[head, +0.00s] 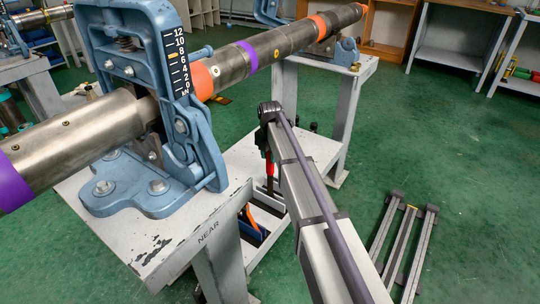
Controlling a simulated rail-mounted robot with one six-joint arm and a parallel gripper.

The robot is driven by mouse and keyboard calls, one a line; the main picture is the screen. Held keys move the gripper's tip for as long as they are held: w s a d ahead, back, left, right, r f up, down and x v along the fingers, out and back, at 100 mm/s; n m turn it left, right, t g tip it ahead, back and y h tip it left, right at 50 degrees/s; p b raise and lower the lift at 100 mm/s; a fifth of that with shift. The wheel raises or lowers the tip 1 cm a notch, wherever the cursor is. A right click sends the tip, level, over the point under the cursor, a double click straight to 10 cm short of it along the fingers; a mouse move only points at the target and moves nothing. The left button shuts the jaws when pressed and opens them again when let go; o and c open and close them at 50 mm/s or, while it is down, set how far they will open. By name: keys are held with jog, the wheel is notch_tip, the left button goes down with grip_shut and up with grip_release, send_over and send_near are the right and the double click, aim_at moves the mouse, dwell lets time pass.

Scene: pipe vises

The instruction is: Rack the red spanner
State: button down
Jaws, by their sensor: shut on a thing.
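My gripper (267,152) hangs at the far end of my arm, low beside the white stand between the vises. It is small and dark in this view, and its fingertips are hard to make out. It is shut on the red spanner (272,179), whose red part points down below it. The spanner is roughly upright, and its lower end is over or inside a pale rack (268,203) with dividers. I cannot tell whether the spanner touches the rack. Orange and blue tools (251,222) sit in the nearer part of the rack.
A blue vise (150,190) on a white bench (170,240) marked NEAR grips a long steel pipe (85,138). The pipe runs to a second vise (335,55) farther back. Grey rails (402,240) lie on the green floor at right, with open floor around them.

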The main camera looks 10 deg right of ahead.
dwell(0.4)
jog(key=c, duration=0.8)
grip_release()
jog(key=shift+o, duration=0.2)
notch_tip(320, 180, up, 11)
jog(key=p, duration=1.1)
jog(key=shift+f, duration=0.15)
